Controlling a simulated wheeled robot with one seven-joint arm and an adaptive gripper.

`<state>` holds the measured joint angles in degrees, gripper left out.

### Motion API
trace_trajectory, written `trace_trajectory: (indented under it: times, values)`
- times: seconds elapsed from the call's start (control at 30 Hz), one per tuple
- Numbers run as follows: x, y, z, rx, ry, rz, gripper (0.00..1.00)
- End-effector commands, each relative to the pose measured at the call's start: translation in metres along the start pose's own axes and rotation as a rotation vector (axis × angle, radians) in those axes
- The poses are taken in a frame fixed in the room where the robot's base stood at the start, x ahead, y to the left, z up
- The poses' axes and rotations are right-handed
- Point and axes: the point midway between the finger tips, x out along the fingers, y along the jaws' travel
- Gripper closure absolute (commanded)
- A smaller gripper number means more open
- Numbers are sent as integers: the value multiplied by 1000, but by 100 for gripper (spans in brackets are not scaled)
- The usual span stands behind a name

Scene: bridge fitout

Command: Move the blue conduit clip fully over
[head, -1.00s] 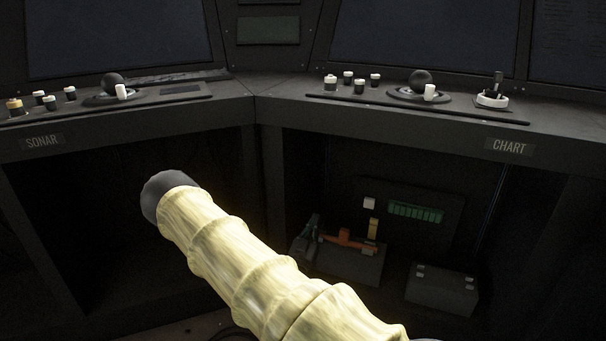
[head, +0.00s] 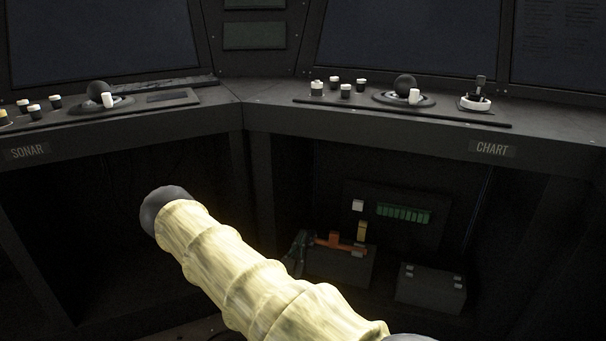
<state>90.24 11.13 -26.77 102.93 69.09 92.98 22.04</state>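I see no blue conduit clip in the head view. My arm, in a cream ribbed sleeve with a dark rounded end, crosses the lower middle of the picture. My gripper does not show clearly. Under the CHART desk (head: 560,145) an open bay holds a dark back panel with a row of green terminals (head: 403,213), a small white block (head: 358,205) and a yellow piece (head: 362,231). An orange piece (head: 340,243) lies on a dark box (head: 338,268) below. A dark shape (head: 297,250) beside that box, partly behind my sleeve, is too dim to identify.
A second dark box (head: 431,288) with small light fittings stands on the right. The SONAR desk (head: 120,131) is at left, over a dark recess (head: 90,230). Knobs, trackballs and a small joystick (head: 476,95) stand on the desktops. The desk's front edge overhangs the bays.

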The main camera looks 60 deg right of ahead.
Motion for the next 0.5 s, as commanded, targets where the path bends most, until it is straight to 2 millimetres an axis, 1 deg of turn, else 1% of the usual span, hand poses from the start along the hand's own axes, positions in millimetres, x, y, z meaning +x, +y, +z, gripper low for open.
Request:
trace_trajectory:
  times: [0.03, 0.1, 0.5]
  values:
    - [-5, 0, 6, 0, -14, -2, 100]
    - [-7, -1, 8, 0, -15, -3, 100]
    - [-9, 0, 12, -1, -21, -4, 100]
